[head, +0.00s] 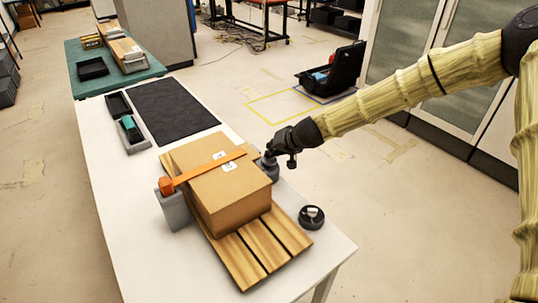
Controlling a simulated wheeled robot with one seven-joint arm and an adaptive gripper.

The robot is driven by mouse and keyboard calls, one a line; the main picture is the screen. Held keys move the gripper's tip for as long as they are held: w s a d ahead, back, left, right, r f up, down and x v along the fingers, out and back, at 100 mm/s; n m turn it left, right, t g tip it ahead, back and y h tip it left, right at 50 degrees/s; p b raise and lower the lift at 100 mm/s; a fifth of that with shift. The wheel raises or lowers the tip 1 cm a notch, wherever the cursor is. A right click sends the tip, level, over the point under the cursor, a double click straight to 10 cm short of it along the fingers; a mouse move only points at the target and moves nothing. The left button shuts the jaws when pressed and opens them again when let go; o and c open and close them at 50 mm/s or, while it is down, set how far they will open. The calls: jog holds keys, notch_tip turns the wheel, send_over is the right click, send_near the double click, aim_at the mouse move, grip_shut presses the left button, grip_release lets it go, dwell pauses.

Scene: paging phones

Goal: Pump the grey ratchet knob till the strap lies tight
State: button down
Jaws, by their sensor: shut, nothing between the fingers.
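A cardboard box (218,182) sits on a slatted wooden pallet (237,259) on the white table. An orange strap (208,168) runs across the top of the box, from a grey block (174,207) with an orange piece on the left to the right edge. It looks flat on the box top; its tension cannot be judged. A grey ratchet knob (270,172) stands at the right side of the box, partly hidden by my gripper. My gripper (273,154) is shut and empty, right at the top of the knob; whether it touches cannot be told.
A round black part with a light knob (312,216) lies on the table's right side. A dark mat (172,109) and small black trays (130,131) lie farther back. A green table (90,58) stands behind. The table's near left is clear.

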jog(key=shift+r+p, duration=1)
jog(key=shift+r, duration=0.45)
jog(key=shift+r+p, duration=1.75)
jog(key=shift+r, duration=0.75)
jog(key=shift+r, duration=0.1)
